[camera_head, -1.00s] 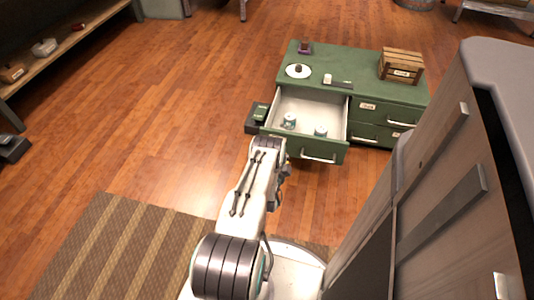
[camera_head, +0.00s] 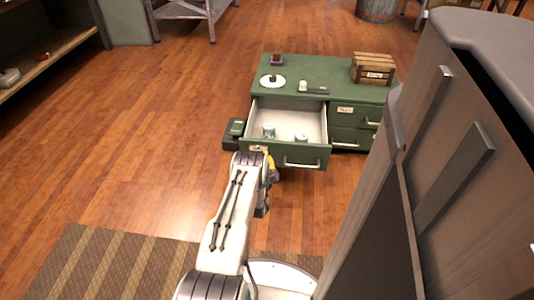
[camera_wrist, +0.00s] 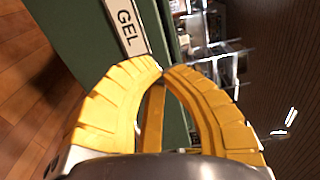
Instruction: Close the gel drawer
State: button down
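The gel drawer (camera_head: 308,152) is the upper left drawer of a green cabinet (camera_head: 345,93) and stands pulled out. Its front also shows in the wrist view (camera_wrist: 80,40), with a white "GEL" label (camera_wrist: 130,27). Two small jars stand inside the drawer, a left one (camera_head: 268,131) and a right one (camera_head: 302,138). My gripper (camera_wrist: 161,70) has its yellow fingertips together, with nothing seen between them. The tips are close to the drawer front, just below the label; I cannot tell whether they touch. In the head view my arm mostly hides the gripper, at the drawer front's left end.
A wooden crate (camera_head: 373,68), a white plate (camera_head: 272,82) and small items stand on the cabinet top. A dark green box-like thing (camera_head: 235,130) is left of the drawer. A tall grey cabinet (camera_head: 430,150) rises close on the right.

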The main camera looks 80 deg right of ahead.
aim_at(267, 144)
jog(key=shift+w+d+f+b, duration=0.1)
jog(key=shift+d+f+b, duration=0.05)
jog(key=shift+d+b, duration=1.1)
jog(key=shift+w+d+f+b, duration=0.1)
jog(key=shift+d+b, duration=0.8)
jog(key=shift+b, duration=0.55)
jog(key=shift+d+r+b, duration=0.2)
jog(key=shift+d+b, duration=0.45)
jog(key=shift+b, duration=0.25)
jog(key=shift+r, duration=0.1)
